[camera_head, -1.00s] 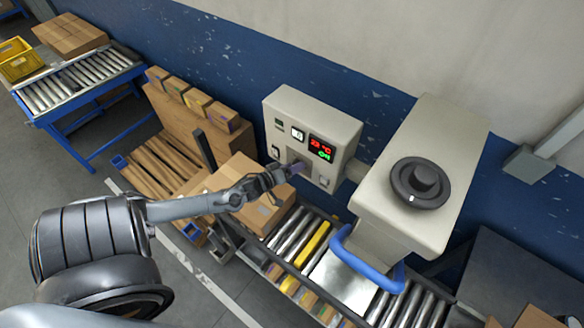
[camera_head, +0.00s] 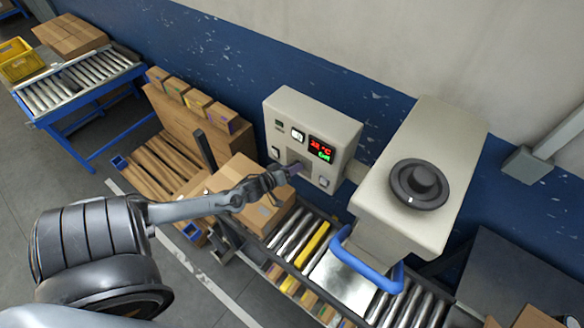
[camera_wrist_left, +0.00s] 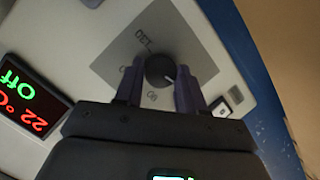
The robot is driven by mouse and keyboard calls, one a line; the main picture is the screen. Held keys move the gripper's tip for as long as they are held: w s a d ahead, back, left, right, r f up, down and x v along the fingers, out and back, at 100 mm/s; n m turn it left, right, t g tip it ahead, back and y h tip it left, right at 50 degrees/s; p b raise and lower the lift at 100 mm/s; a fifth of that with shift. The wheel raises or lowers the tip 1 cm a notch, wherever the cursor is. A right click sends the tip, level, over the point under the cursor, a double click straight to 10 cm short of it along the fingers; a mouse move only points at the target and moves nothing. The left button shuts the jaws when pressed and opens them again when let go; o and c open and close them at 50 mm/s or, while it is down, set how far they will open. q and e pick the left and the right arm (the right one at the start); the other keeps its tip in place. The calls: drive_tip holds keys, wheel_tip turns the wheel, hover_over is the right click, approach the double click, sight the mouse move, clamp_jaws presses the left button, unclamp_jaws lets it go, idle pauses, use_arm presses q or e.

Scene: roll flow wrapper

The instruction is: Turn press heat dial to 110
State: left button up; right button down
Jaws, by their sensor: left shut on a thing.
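The control box (camera_head: 311,135) is a pale box on the wall with a red and green display (camera_head: 320,148). In the left wrist view the display (camera_wrist_left: 28,98) reads 22 °C in red and Off in green. The dial (camera_wrist_left: 160,69) is a small black knob with a white pointer mark on a grey plate; lettering around it is partly hidden. My left gripper (camera_head: 294,170) is at the box front; in the left wrist view its fingers (camera_wrist_left: 158,88) are shut on the dial, one on each side. The dial is hidden in the head view. My right gripper is not in view.
The press head (camera_head: 425,170) with a round black knob (camera_head: 420,184) and a blue handle (camera_head: 368,264) stands right of the box. A roller conveyor (camera_head: 292,236) runs below. A cardboard box (camera_head: 240,168) lies close behind my left wrist.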

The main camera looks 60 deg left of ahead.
use_arm(q)
drive_tip(key=m+y, duration=0.3)
drive_tip(key=m, duration=0.4)
drive_tip(key=m+y, duration=0.3)
drive_tip(key=m, duration=0.4)
drive_tip(key=d+f+m+y, duration=0.1)
drive_tip(key=m+y, duration=0.2)
drive_tip(key=m, duration=0.4)
drive_tip(key=shift+w+y, duration=0.2)
drive_tip(key=shift+y, duration=0.1)
idle(0.3)
drive_tip(key=shift+m, duration=0.4)
drive_tip(key=o, duration=1)
drive_tip(key=shift+o, duration=0.2)
